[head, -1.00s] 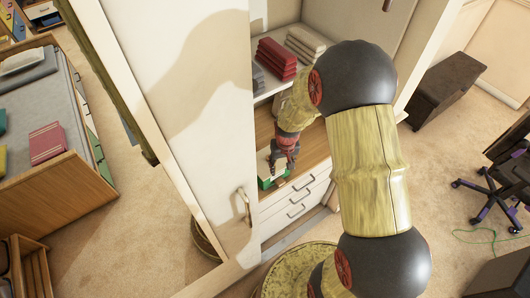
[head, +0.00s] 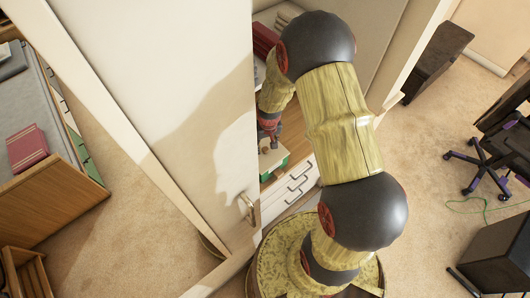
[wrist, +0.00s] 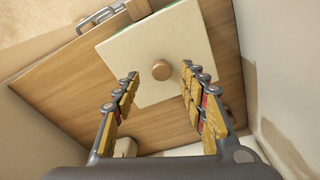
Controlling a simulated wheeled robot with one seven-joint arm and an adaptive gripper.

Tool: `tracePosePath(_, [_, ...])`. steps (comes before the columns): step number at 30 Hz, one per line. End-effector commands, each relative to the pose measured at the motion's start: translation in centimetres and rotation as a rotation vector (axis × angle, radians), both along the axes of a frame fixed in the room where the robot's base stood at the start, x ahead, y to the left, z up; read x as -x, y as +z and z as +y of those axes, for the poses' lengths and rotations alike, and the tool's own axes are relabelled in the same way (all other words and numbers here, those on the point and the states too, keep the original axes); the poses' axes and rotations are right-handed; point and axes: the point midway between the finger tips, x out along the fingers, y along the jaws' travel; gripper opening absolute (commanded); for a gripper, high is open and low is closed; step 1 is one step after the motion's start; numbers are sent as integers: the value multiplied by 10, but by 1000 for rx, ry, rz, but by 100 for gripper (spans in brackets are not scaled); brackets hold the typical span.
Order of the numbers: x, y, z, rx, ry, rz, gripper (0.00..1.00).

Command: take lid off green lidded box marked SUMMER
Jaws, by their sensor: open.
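The green box (head: 281,166) stands inside the open cabinet, on the wooden top above the white drawers. Its pale cream lid (wrist: 132,50) is on top, with a round wooden knob (wrist: 161,70) at its middle. The SUMMER marking is not legible in either view. My gripper (wrist: 160,73) is open, with its two fingers apart on the left and right of the knob as seen in the wrist view. I cannot tell whether either finger touches the knob. In the head view my gripper (head: 269,128) is partly hidden beside my arm, just above the box.
The cabinet's white door (head: 160,100) stands at the left of the box and hides part of the cabinet. Red folded cloths (head: 265,38) lie on a shelf above. White drawers (head: 288,190) are below. An office chair (head: 490,150) is at the far right.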

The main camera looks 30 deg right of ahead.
Motion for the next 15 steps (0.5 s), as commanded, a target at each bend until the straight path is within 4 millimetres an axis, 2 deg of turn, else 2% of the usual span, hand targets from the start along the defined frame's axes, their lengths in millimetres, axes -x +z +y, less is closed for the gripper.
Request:
tracePosePath(6, [-2, -31, 2, 0, 1, 3, 42])
tracePosePath(13, [-3, -34, 2, 0, 1, 0, 42])
tracePosePath(15, [-3, -34, 2, 0, 1, 0, 40])
